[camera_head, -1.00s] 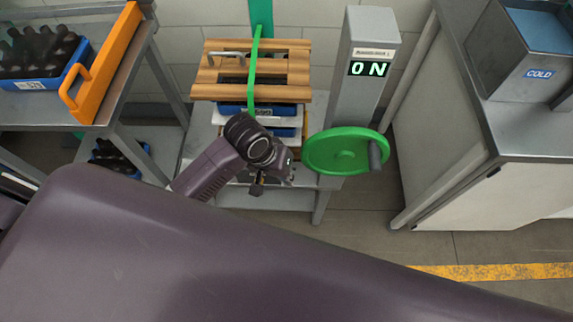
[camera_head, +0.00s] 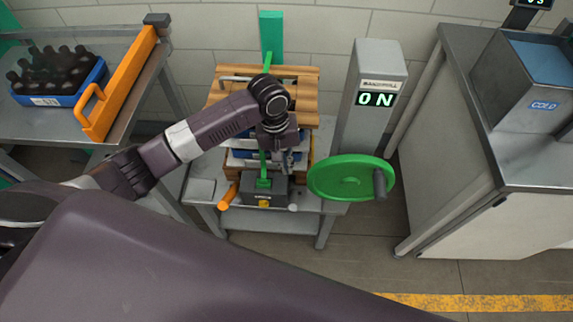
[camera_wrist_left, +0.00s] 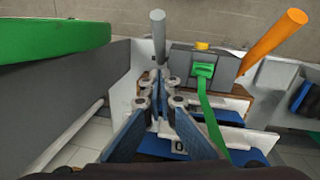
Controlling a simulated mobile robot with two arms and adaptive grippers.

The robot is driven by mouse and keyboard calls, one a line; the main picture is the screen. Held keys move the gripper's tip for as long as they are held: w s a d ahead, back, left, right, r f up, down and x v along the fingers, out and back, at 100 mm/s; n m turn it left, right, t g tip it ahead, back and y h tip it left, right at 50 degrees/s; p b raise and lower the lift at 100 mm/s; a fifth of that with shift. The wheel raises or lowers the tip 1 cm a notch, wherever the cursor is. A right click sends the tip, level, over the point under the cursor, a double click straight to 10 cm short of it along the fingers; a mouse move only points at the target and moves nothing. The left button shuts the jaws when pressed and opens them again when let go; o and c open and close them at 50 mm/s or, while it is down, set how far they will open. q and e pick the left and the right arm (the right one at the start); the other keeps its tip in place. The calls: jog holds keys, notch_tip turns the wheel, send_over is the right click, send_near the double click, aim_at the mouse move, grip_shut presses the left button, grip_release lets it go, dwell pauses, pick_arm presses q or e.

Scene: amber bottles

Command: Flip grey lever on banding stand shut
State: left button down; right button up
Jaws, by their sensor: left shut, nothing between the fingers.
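The banding stand's dark grey box (camera_head: 264,190) sits at the front of the stacked crates, with a green strap clamp (camera_head: 264,182) and a yellow button on it. The grey lever (camera_head: 293,206) sticks out from its right side towards the front. In the left wrist view the grey lever (camera_wrist_left: 158,38) points up the picture, just beyond my left gripper's fingertips (camera_wrist_left: 165,100). An orange lever (camera_head: 227,196) is on the box's other side. My left gripper (camera_head: 288,163) is shut and empty, behind and above the grey lever. Contact cannot be told. My right gripper is out of view.
A green handwheel (camera_head: 350,178) stands close to the right, before a grey post (camera_head: 372,90) reading ON. Wooden slats (camera_head: 300,90) top the strapped stack. A bottle crate (camera_head: 62,88) and an orange handle frame (camera_head: 115,92) are left; a metal counter (camera_head: 520,140) is right.

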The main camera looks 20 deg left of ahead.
pick_arm(q)
send_over(293, 197)
jog(key=w+a, duration=0.2)
notch_tip(293, 197, down, 6)
jog(key=shift+s+d+f+p, duration=0.3)
jog(key=shift+s+f, duration=0.15)
jog(key=shift+f, duration=0.15)
jog(key=shift+s+d+f+p, duration=0.25)
jog(key=shift+s+f, duration=0.15)
jog(key=shift+f, duration=0.15)
jog(key=shift+s+d+f, duration=0.15)
jog(key=shift+s+f, duration=0.1)
jog(key=shift+f, duration=0.1)
